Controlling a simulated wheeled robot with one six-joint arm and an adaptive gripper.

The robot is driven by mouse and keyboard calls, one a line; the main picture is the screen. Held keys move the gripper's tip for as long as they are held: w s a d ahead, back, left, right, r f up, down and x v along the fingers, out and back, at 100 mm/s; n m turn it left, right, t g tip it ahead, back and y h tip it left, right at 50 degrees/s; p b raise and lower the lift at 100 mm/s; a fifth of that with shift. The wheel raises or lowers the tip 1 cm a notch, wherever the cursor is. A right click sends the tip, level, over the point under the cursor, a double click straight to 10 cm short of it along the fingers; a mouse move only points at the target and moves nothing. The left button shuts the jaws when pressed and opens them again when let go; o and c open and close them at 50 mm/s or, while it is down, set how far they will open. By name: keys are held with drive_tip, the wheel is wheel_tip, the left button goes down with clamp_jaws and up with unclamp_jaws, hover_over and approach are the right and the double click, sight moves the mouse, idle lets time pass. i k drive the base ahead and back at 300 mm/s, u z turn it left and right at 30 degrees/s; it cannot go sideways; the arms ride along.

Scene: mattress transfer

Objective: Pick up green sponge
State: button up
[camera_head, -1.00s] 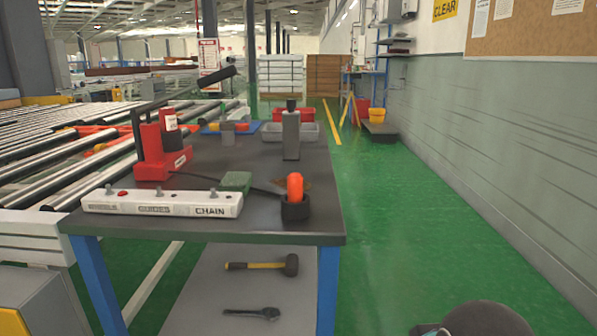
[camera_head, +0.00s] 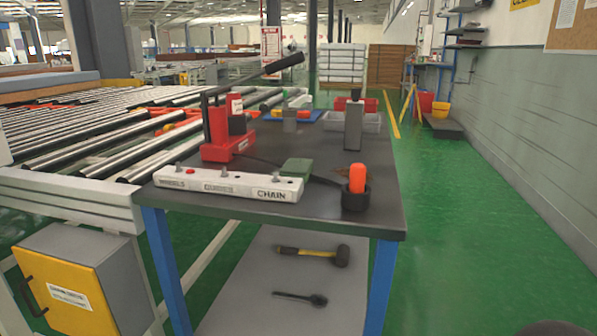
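The green sponge (camera_head: 296,168) is a small green block on the dark workbench (camera_head: 384,208). It sits just behind the right part of the white strip labelled CHAIN (camera_head: 229,184), left of the orange-topped black holder. Its lower front is partly hidden by the strip. My gripper cannot be made out; only a dark rounded shape, perhaps part of my arm, shows at the bottom right corner.
A black cup with an orange object (camera_head: 357,181) stands at the bench's right front. A red tool with a black lever (camera_head: 228,140) stands at left. A grey upright block (camera_head: 353,124) and grey tray stand farther back. Rollers lie left; green floor is clear at right.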

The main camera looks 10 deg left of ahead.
sight(294, 167)
drive_tip(key=z, duration=0.05)
drive_tip(key=k, duration=0.5)
drive_tip(key=u, duration=0.95)
drive_tip(key=i, duration=0.75)
drive_tip(key=z, duration=0.55)
